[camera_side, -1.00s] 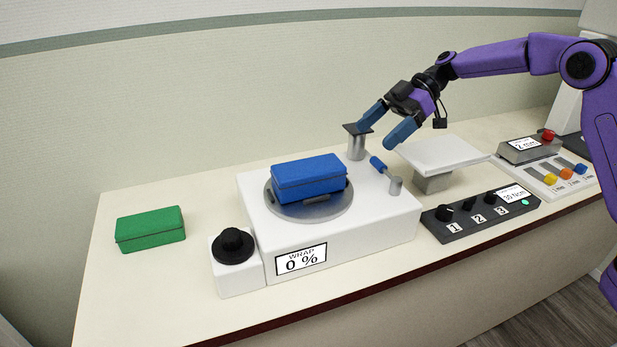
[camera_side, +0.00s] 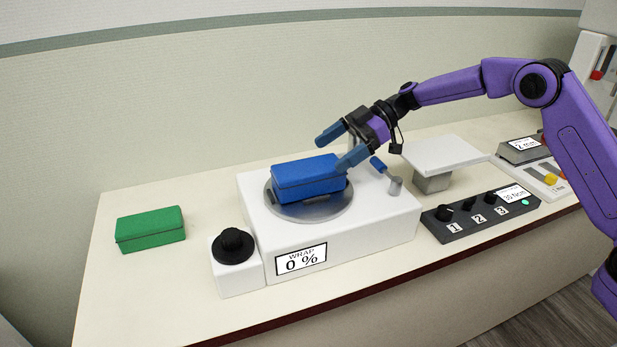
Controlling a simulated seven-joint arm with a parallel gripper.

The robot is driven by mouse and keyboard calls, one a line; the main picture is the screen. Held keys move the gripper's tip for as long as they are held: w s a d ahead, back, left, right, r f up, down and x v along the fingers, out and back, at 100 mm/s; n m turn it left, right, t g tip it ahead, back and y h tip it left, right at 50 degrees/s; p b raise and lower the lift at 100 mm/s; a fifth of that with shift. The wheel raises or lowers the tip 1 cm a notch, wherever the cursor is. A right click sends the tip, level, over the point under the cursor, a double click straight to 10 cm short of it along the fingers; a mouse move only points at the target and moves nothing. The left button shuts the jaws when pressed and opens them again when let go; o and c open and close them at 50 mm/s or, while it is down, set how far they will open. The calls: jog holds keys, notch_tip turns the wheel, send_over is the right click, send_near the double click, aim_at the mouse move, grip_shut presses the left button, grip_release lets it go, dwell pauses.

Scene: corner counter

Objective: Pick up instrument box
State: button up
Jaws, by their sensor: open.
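A blue lidded box (camera_side: 306,180) rests on the round grey turntable (camera_side: 283,211) of the white wrapping machine (camera_side: 390,226). A green lidded box (camera_side: 150,231) lies on the counter at the far left. Which of the two is the instrument box, the pictures do not say. My gripper (camera_side: 332,154) is open and empty at the blue box's upper right. One blue finger overlaps the right end of the blue box in the picture; the other finger is above and behind it. Whether a finger touches the box, I cannot tell.
The machine has a black knob (camera_side: 233,245) and a display reading "WRAP 0 %" (camera_side: 301,259). A blue-handled lever (camera_side: 379,167) stands right of the turntable. Further right are a white platform (camera_side: 444,152) and a black knob panel (camera_side: 481,212). Counter around the green box is clear.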

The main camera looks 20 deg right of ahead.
aim_at(311, 165)
jog(key=shift+x, duration=2.9)
jog(key=c, duration=1)
jog(key=shift+r, duration=0.1)
jog(key=c, duration=0.4)
jog(key=shift+r, duration=0.1)
